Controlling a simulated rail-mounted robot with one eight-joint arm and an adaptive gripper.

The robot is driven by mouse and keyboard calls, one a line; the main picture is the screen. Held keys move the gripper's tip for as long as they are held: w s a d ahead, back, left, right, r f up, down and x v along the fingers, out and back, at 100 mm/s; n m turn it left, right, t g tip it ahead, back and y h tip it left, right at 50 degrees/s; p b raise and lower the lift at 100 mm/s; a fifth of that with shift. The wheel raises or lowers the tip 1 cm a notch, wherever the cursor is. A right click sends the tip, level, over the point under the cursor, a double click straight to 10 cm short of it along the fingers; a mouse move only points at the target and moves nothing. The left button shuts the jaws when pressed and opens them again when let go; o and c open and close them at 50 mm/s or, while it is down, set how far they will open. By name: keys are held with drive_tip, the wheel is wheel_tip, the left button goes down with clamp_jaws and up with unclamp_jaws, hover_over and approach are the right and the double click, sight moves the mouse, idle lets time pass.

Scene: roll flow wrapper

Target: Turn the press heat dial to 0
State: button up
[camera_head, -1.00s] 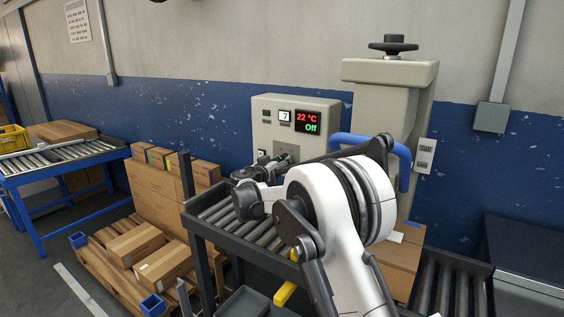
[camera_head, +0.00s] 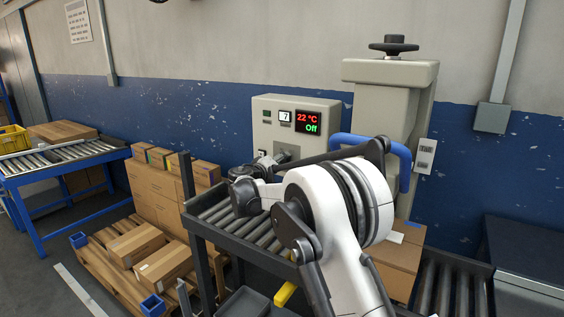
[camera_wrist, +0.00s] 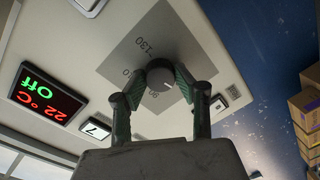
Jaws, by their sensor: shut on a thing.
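The press heat dial (camera_wrist: 161,76) is a dark round knob on a grey scale plate (camera_wrist: 176,45) on the beige control box. The plate's marks include 130; the other numbers are partly covered and hard to read. My gripper (camera_wrist: 160,84) has its green-padded fingers on opposite sides of the dial, shut on it. I cannot tell exactly where the dial points. The display (camera_wrist: 46,94) reads 22 °C and Off, and it also shows in the head view (camera_head: 307,121). In the head view my gripper (camera_head: 284,160) is at the box's lower front, and the dial is hidden.
A small counter (camera_head: 285,116) showing 7 is left of the display. The press column (camera_head: 385,110) with a blue handle (camera_head: 372,142) stands right of the box. A roller conveyor (camera_head: 240,227) runs below. Cardboard boxes (camera_head: 160,190) are stacked at the left.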

drive_tip(key=shift+n, duration=0.3)
idle(0.4)
drive_tip(key=o, duration=1.1)
drive_tip(key=v, duration=1.2)
drive_tip(key=shift+a, duration=0.1)
